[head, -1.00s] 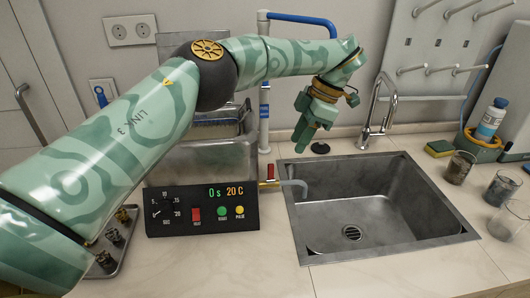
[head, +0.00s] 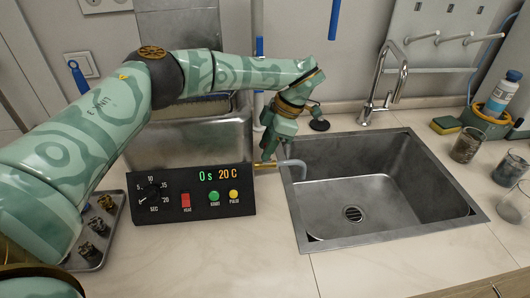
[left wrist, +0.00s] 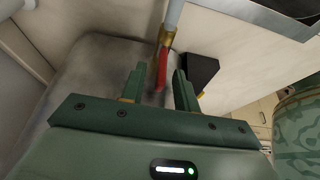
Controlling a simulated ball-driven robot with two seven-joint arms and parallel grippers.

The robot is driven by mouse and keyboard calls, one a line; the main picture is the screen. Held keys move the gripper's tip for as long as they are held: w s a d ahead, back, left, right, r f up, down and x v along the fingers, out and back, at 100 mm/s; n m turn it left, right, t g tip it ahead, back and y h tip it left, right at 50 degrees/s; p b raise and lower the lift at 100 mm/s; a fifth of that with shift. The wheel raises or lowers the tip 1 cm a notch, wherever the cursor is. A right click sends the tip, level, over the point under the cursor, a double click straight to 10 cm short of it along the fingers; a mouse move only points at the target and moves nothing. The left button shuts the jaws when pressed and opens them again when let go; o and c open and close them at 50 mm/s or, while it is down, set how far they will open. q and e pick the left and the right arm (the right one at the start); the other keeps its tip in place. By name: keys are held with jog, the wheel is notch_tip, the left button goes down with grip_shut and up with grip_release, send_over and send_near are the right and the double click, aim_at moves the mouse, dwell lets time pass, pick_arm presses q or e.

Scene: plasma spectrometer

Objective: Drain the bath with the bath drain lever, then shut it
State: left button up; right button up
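The metal bath (head: 190,148) stands behind its black control box (head: 195,191), whose display reads 0 s and 20 C. A brass drain fitting (head: 262,166) and grey spout (head: 294,166) run from its right side to the sink. The red bath drain lever (left wrist: 162,66) shows in the left wrist view, lying along the pipe. In the head view my gripper hides it. My left gripper (head: 267,152) points down over the drain fitting. In the left wrist view its fingers (left wrist: 160,88) are apart, with the lever in line with the gap; contact cannot be told. My right gripper is not in view.
The steel sink (head: 312,238) with a tall faucet (head: 384,85) lies right of the drain. A tray (head: 95,262) of small metal parts is at left. Glass beakers (head: 466,144), a sponge (head: 445,125) and a bottle (head: 501,92) stand at far right.

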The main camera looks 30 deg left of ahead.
pick_arm(q)
jog(key=shift+x, duration=0.95)
jog(key=shift+f, duration=0.1)
grip_shut()
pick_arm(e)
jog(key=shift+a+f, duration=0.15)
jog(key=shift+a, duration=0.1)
